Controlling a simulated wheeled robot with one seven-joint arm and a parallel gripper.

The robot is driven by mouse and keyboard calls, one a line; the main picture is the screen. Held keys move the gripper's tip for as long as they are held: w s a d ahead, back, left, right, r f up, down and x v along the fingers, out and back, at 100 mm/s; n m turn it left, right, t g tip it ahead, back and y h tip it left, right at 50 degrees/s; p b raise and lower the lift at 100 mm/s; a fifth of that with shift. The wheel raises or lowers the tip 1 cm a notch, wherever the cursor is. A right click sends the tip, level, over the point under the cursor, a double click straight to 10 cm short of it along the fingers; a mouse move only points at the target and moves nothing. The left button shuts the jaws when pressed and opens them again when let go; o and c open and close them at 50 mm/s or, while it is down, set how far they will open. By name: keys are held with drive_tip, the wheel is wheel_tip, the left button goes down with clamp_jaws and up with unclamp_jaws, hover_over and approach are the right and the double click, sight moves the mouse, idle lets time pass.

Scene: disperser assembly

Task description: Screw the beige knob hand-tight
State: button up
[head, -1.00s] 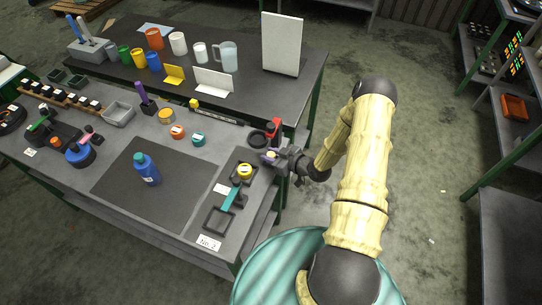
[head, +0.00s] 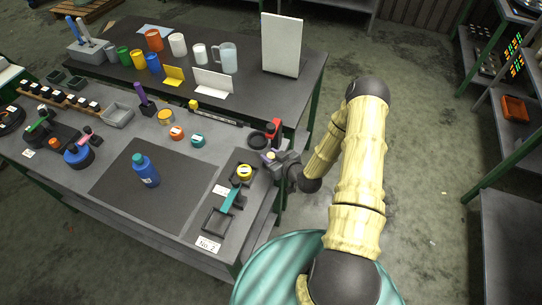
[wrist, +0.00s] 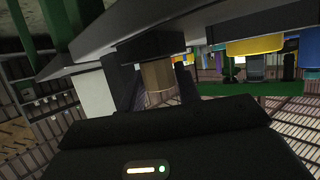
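The beige knob (wrist: 157,80) shows in the wrist view as a short tan cylinder under a dark overhanging part. It lies between the two dark fingers of my gripper (wrist: 160,92). In this dim view I cannot tell whether the fingers press on it or stand slightly apart. In the head view my gripper (head: 271,159) is at the right edge of the workbench, just below a red-topped fixture (head: 274,131). A small pale spot shows at the fingertips there. The knob's thread and seat are hidden.
A blue bottle (head: 146,171) stands on the dark mat (head: 190,190). Free floor lies right of the bench.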

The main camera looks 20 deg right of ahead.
drive_tip(key=o, duration=0.3)
drive_tip(key=v, duration=1.7)
drive_tip(key=shift+r+p, duration=0.25)
drive_tip(key=shift+p, duration=0.05)
drive_tip(key=shift+s+d, duration=0.1)
